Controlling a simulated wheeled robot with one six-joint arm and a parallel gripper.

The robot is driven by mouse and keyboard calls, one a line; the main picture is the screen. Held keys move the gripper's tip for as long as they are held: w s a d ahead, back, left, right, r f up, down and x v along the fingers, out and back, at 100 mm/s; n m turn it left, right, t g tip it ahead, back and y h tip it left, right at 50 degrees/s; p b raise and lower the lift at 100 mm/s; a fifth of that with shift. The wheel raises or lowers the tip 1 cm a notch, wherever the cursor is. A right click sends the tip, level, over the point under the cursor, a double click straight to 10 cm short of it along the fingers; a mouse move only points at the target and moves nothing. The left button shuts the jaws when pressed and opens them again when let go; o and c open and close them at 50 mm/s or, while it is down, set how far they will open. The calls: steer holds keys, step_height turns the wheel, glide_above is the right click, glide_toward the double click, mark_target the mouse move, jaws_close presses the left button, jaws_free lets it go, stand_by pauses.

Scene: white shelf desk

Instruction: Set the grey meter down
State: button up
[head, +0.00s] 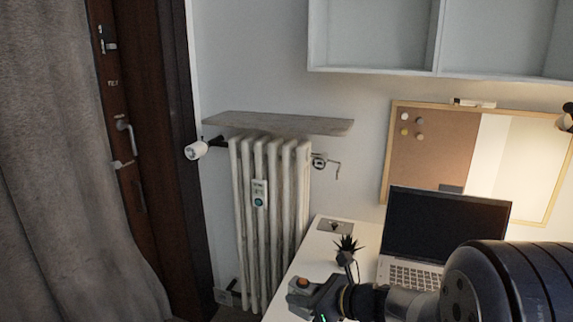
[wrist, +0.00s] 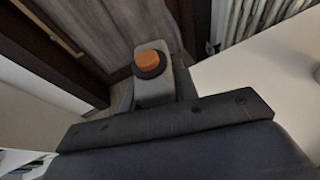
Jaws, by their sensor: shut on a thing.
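The grey meter (head: 300,297) is a small grey block with an orange round knob on top. It is at the end of my gripper (head: 325,297), near the front left edge of the white desk in the head view. In the wrist view the meter (wrist: 152,92) stands out beyond the dark bar of my gripper (wrist: 178,108). My gripper is shut on it. The fingertips are mostly hidden, and I cannot tell how far the meter is above the desk.
The white desk (head: 292,273) has a dark spiky plant (head: 346,246), an open laptop (head: 445,226) and a flat grey plate (head: 335,226). A white radiator (head: 270,190) stands left of the desk. A corkboard (head: 435,145) is on the wall behind. Floor shows beyond the desk's left edge.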

steer(key=w+d+f+m+t+h, duration=0.1)
steer(key=d+f+m+h, duration=0.1)
steer(key=d, duration=0.1)
steer(key=w+d+f+m+t+h, duration=0.2)
steer(key=d, duration=0.2)
steer(key=w+d+f+m+t+h, duration=0.1)
steer(key=d+f+m+t+h, duration=0.1)
steer(key=d+m, duration=0.1)
steer(key=shift+w+d+f+h, duration=0.3)
steer(key=shift+w+d, duration=0.05)
steer(key=shift+d, duration=0.25)
step_height(320, 180, up, 13)
steer(key=p, duration=1.3)
steer(key=shift+d+f+m, duration=0.2)
steer(key=shift+d+m, duration=0.1)
